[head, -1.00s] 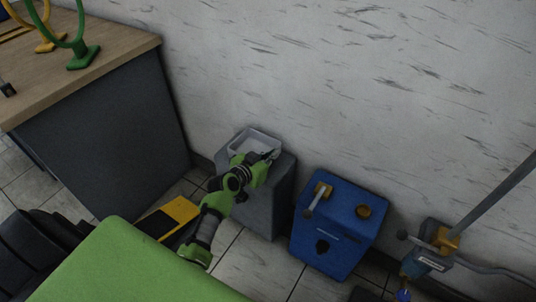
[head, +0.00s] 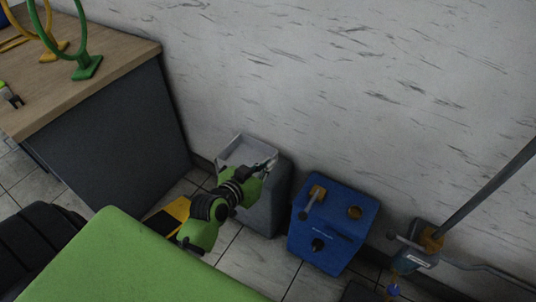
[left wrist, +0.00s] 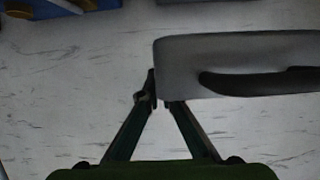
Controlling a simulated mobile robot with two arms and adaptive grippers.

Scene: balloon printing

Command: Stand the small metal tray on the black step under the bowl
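The small metal tray (head: 229,153) is a shallow grey pan at the top of a grey stand in the head view. My left gripper (head: 270,163) is at the tray's right edge. In the left wrist view the tray (left wrist: 240,48) is a large grey shape with a dark opening at the right. The left gripper's fingertips (left wrist: 162,98) are drawn close together at its near corner and appear closed on its wall. Whether the tray touches the stand is hard to tell. The black step and the bowl are not visible. My right gripper is not in view.
The grey stand (head: 268,207) is against the wall, beside a blue box (head: 333,225) with knobs. A wooden-topped desk (head: 105,75) with coloured rings is at the left. A yellow-and-black object (head: 168,214) lies on the floor. A metal pole (head: 490,185) rises at the right.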

